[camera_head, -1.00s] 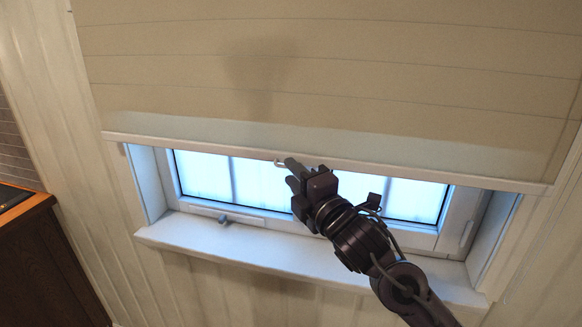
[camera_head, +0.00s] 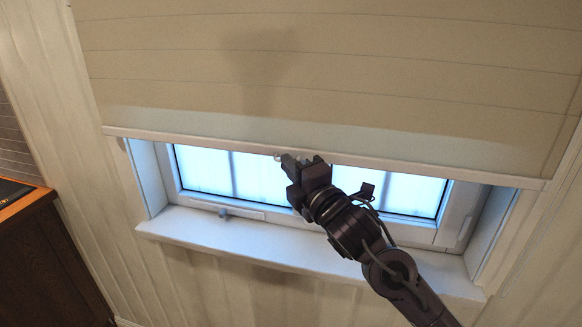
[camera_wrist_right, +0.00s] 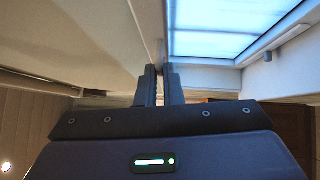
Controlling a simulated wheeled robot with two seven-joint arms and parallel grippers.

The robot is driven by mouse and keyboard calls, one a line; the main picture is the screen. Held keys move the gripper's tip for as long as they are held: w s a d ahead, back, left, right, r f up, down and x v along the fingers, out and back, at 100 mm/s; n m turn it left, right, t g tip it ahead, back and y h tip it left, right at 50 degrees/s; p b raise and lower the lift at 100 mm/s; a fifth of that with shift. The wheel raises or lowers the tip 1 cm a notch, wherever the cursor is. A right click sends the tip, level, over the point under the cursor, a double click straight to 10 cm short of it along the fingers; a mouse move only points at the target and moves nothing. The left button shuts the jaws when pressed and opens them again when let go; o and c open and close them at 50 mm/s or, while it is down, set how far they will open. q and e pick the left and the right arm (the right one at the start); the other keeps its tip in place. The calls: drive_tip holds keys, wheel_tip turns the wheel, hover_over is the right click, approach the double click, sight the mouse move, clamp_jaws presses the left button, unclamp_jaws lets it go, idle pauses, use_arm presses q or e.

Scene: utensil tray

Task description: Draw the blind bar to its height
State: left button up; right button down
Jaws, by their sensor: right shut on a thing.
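The beige blind (camera_head: 340,80) hangs over the upper part of the window. Its pale bottom bar (camera_head: 430,171) runs across the picture, with the lower part of the window showing beneath it. A small ring (camera_head: 278,157) shows at the bar's lower edge. My right gripper (camera_head: 284,160) is at the bar near its middle, with its fingers closed together at the ring. In the right wrist view the fingers (camera_wrist_right: 160,84) are close together on a thin part by the bar; the exact contact is hidden. My left gripper is out of view.
The white window sill (camera_head: 220,234) juts out below the window, under my right arm. A small window handle (camera_head: 224,212) sits on the lower frame. A dark wooden cabinet (camera_head: 50,265) stands at the far left.

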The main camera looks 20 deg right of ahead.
wheel_tip(320, 180, up, 33)
drive_tip(key=p, duration=2)
drive_tip(key=shift+d+r, duration=0.1)
drive_tip(key=shift+r, duration=0.05)
drive_tip(key=c, duration=1.8)
unclamp_jaws()
drive_tip(key=shift+o, duration=1.2)
